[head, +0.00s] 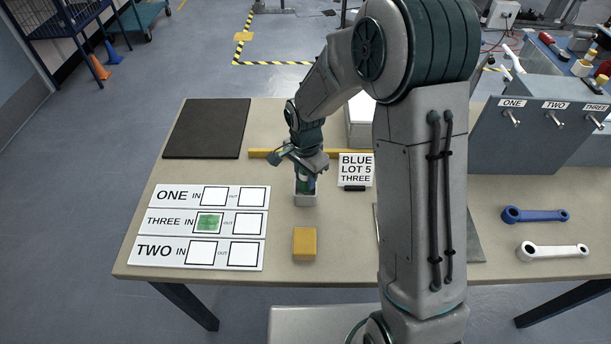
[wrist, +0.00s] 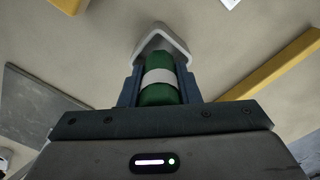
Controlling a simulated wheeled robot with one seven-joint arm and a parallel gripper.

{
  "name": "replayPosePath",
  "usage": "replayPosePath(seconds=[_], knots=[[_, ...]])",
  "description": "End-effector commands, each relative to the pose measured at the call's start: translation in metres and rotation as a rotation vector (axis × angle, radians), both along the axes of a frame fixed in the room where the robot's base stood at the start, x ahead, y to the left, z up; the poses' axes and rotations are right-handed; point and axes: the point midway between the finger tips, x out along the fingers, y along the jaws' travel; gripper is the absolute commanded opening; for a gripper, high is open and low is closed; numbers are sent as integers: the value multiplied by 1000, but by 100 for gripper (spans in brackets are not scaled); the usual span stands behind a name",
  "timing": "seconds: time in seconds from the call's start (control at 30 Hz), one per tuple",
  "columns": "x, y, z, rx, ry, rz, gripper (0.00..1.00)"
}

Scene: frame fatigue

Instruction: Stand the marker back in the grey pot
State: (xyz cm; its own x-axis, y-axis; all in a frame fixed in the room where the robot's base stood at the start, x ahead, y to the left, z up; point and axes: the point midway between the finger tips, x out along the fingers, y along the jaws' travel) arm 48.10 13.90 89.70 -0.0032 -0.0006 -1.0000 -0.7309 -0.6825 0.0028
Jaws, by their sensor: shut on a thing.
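The green marker (wrist: 158,92) with a white band is held upright between my gripper's fingers (wrist: 158,88). In the head view my gripper (head: 305,176) is shut on the marker (head: 304,186) just above the grey pot (head: 306,200). The small square pot stands on the table; it also shows in the wrist view (wrist: 176,34) beyond the marker. The marker's lower end overlaps the pot's mouth in both views. How deep it sits, or whether it touches the pot, I cannot tell.
A yellow block (head: 304,243) lies in front of the pot. A yellow bar (head: 262,153) lies behind. A sign board (head: 356,168) stands to the right. Left are the IN/OUT label strips (head: 155,222), with a green mark on THREE, and a dark mat (head: 206,128).

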Motion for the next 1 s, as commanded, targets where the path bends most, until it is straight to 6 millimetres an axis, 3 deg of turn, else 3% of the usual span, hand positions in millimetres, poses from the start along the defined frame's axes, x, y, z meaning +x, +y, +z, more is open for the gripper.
replayPosePath(seconds=[0.6,0.63,0.7,1.0], knots=[[1,0,-16,0,-3,1,7],[1,0,-15,0,-3,1,35],[1,0,-14,1,-2,1,51],[1,0,-14,1,-2,0,51]])
